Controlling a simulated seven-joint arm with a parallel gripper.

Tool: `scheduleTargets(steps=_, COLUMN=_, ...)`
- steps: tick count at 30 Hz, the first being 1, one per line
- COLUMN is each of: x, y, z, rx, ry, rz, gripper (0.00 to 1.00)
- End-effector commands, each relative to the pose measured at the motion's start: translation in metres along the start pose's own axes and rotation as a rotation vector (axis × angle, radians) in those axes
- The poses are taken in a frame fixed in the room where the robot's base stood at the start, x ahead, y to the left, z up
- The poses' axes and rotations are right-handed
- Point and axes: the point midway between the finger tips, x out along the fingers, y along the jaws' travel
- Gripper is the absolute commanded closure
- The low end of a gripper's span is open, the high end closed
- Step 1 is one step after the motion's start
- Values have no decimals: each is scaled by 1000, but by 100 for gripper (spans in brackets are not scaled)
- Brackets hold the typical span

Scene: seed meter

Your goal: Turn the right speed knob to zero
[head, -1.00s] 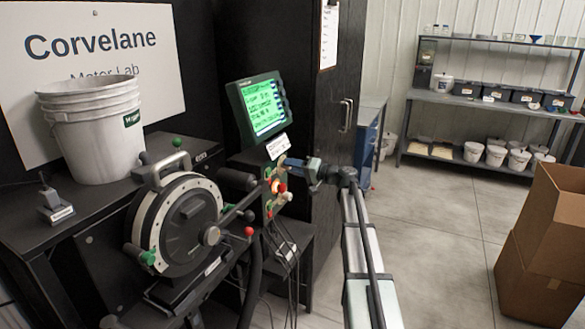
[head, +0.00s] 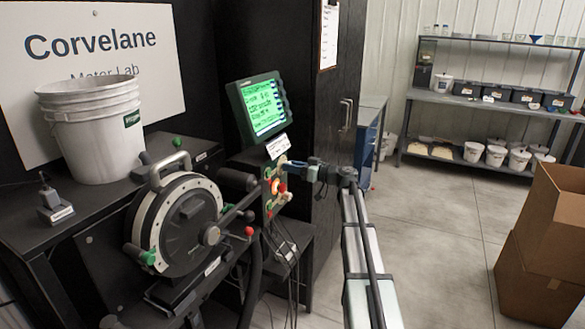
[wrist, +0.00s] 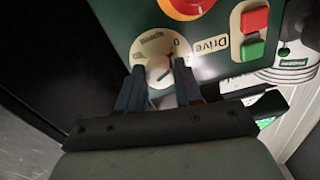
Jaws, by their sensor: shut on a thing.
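A white knob (wrist: 160,73) sits on a round cream dial (wrist: 178,45) with a printed scale and a 0 mark in the wrist view. The dial is on a green control panel (wrist: 122,25). My gripper (wrist: 158,82) has one dark blue finger on each side of the knob and is shut on it. In the head view my gripper (head: 297,167) reaches the upper part of the panel (head: 268,202) from the right. The knob's pointer is too small to read surely, and the fingers hide part of the dial's lower side.
A red button (wrist: 255,20) and green button (wrist: 252,49) lie beside the Drive label. An orange-red knob (wrist: 187,4) is at the picture's top. A green-lit screen (head: 262,105) stands above the panel. The seed meter (head: 180,225) is to the left; cables hang below.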

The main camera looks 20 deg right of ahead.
Motion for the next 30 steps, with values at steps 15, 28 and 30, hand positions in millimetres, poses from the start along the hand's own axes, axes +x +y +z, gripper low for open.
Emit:
scheduleTargets(steps=15, x=-1, y=0, z=1, rx=-174, ry=-3, rz=-1, gripper=96)
scheduleTargets(steps=28, x=-1, y=0, z=1, rx=-180, ry=-3, rz=0, gripper=64)
scheduleTargets(steps=30, x=-1, y=0, z=1, rx=-180, ry=-3, rz=0, gripper=58)
